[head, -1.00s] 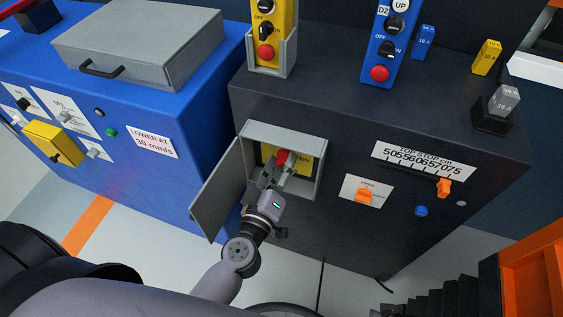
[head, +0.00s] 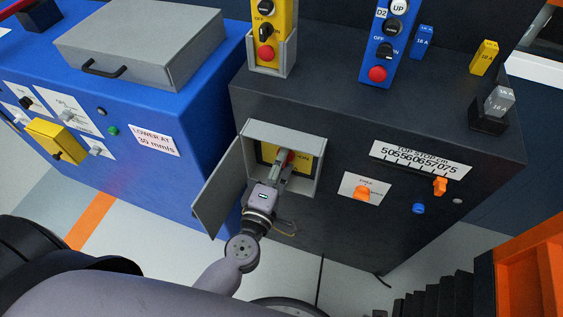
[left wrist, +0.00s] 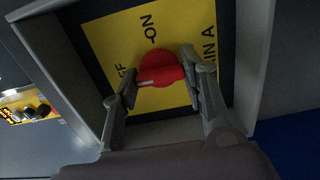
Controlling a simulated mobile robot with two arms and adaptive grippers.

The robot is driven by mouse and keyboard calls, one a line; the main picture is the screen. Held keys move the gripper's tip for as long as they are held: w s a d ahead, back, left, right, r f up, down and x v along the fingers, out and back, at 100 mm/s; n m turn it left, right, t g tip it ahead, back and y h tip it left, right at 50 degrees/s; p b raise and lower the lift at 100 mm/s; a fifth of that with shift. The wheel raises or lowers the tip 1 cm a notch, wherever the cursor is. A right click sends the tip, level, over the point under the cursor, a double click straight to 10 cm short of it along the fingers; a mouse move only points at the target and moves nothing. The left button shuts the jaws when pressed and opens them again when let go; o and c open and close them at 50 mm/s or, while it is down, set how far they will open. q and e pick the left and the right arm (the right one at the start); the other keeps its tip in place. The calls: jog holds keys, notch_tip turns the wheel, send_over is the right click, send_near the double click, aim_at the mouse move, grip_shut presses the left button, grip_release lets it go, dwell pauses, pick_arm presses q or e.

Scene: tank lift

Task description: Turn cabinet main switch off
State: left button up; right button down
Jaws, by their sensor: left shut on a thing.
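The main switch is a red rotary knob (left wrist: 160,72) on a yellow plate (left wrist: 110,40) inside a small grey box (head: 320,155) on the dark cabinet (head: 350,220). Its grey door (head: 218,188) hangs open to the left. My left gripper (left wrist: 154,84) is shut on the red knob, one finger on each side of its handle. In the head view, the left gripper (head: 282,172) reaches into the box and hides most of the knob. In the left wrist view, the white mark on the handle points left, towards the partly hidden "OFF" lettering. My right gripper is not in view.
A blue cabinet (head: 150,110) with a grey lidded box (head: 140,40) stands at the left. A yellow pendant (head: 271,35) and a blue pendant (head: 387,40) stand on top. An orange crate (head: 530,260) is at the lower right.

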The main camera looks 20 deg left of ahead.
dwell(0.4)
pick_arm(q)
jog(key=o, duration=1)
jog(key=shift+c, duration=0.2)
jog(key=shift+o, duration=1)
jog(key=s, duration=1.2)
jog(key=shift+a, duration=0.2)
